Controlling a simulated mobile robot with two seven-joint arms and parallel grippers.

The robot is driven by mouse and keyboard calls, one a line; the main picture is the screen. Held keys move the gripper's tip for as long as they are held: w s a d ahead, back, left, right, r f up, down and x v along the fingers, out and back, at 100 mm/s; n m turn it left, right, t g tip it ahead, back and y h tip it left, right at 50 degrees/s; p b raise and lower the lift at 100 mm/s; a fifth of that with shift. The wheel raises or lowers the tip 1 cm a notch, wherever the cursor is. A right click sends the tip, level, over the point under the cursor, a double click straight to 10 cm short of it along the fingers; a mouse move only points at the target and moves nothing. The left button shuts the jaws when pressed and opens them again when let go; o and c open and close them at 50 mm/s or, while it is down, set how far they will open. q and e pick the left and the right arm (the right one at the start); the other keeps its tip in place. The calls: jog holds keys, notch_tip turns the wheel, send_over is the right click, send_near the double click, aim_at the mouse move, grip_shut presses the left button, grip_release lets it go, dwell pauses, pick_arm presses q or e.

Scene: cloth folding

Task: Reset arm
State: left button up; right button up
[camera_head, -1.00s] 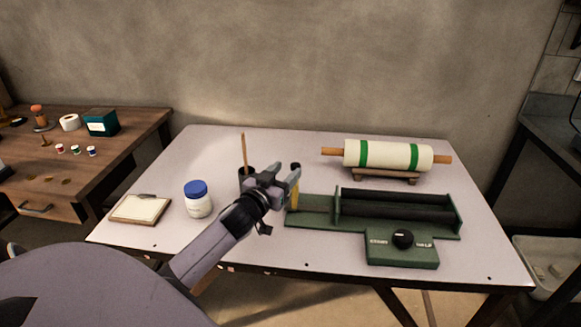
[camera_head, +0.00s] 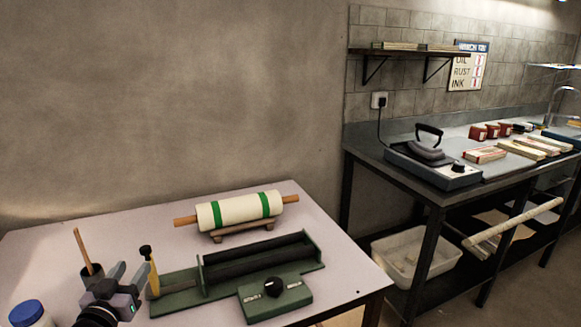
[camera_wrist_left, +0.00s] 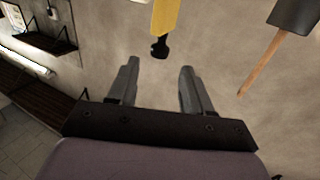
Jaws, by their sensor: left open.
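My left gripper (camera_head: 128,276) is at the lower left of the head view, over the table's left part. In the left wrist view its two fingers (camera_wrist_left: 157,84) are apart with nothing between them. A yellow tool with a black knob (camera_head: 150,270) stands just right of the gripper, apart from it in the wrist view (camera_wrist_left: 165,22). My right gripper is in neither view.
A green device with dark rollers (camera_head: 275,290) and a rolling pin with green bands on a stand (camera_head: 238,210) sit on the pale table (camera_head: 345,262). A blue-lidded jar (camera_head: 28,313) is at the lower left. A dark bench (camera_head: 400,175) stands to the right.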

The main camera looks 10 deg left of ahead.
pick_arm(q)
jog(key=s+d+f+m+g+h+p, duration=0.1)
jog(key=s+d+f+m+g+h, duration=0.1)
jog(key=s+d+f, duration=0.6)
jog(key=s+d+f+m+g+h+p, duration=0.2)
jog(key=s+d+f+g, duration=0.3)
jog(key=s+d, duration=0.8)
notch_tip(320, 180, down, 3)
jog(key=shift+s+d+f+h, duration=0.1)
jog(key=shift+s+d+h, duration=0.3)
jog(key=shift+s, duration=0.8)
